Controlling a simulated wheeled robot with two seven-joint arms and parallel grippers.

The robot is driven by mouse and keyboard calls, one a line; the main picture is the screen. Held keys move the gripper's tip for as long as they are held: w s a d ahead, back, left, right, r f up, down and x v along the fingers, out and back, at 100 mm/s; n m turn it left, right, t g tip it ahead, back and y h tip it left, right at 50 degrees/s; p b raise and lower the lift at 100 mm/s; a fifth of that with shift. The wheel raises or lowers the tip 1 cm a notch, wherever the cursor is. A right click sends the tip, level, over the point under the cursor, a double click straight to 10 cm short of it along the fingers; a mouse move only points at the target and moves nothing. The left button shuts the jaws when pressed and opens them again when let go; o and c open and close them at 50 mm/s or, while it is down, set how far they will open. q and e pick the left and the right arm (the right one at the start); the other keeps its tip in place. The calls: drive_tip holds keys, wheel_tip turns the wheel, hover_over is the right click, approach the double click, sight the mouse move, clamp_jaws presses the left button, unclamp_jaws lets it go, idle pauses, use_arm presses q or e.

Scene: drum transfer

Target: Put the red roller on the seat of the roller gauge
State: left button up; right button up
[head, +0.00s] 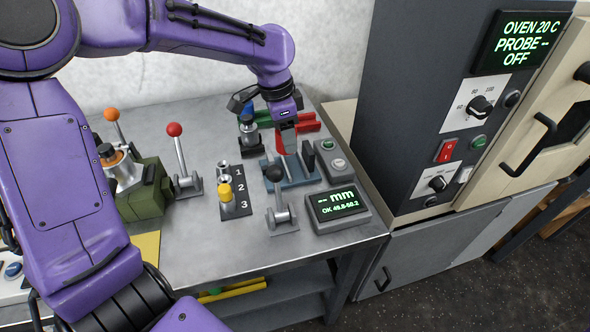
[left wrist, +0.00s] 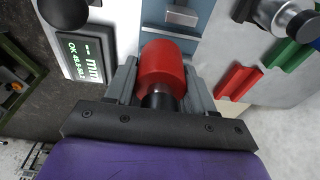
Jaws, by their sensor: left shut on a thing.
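My left gripper (head: 286,122) reaches down over the back right of the bench. It is shut on the red roller (head: 287,141). In the left wrist view the red roller (left wrist: 163,66) sits between the two grey fingers, with a dark shaft end toward the palm. The blue base of the roller gauge (head: 296,175) lies just below and in front of the roller. In the left wrist view the gauge's base (left wrist: 197,10) carries a grey block (left wrist: 181,17) beyond the roller. I cannot tell whether the roller touches the gauge. My right gripper is not in view.
A black-knobbed lever (head: 279,190) and a display box (head: 338,207) reading "-- mm" stand in front of the gauge. Red and green racks (head: 308,124) lie behind it. A numbered stand (head: 232,192) is to the left, the oven (head: 440,120) to the right.

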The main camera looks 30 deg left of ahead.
use_arm(q)
drive_tip(key=shift+w+d+f+p, duration=0.15)
drive_tip(key=shift+w+f, duration=0.4)
drive_tip(key=shift+f, duration=0.55)
drive_tip(key=shift+w+a+f+p, duration=0.1)
drive_tip(key=shift+w+f+p, duration=0.3)
drive_tip(key=shift+f, duration=0.75)
drive_tip(key=shift+w+d+f+p, duration=0.1)
drive_tip(key=shift+w+f, duration=0.55)
drive_tip(key=shift+f, duration=0.45)
drive_tip(key=o, duration=1.3)
drive_tip(key=shift+f, duration=0.1)
drive_tip(key=r, duration=0.4)
drive_tip(key=s+r, duration=0.1)
drive_tip(key=r, duration=0.3)
drive_tip(key=a+r, duration=0.1)
drive_tip(key=r, duration=0.3)
drive_tip(key=shift+s+a+r, duration=0.1)
drive_tip(key=shift+s, duration=0.15)
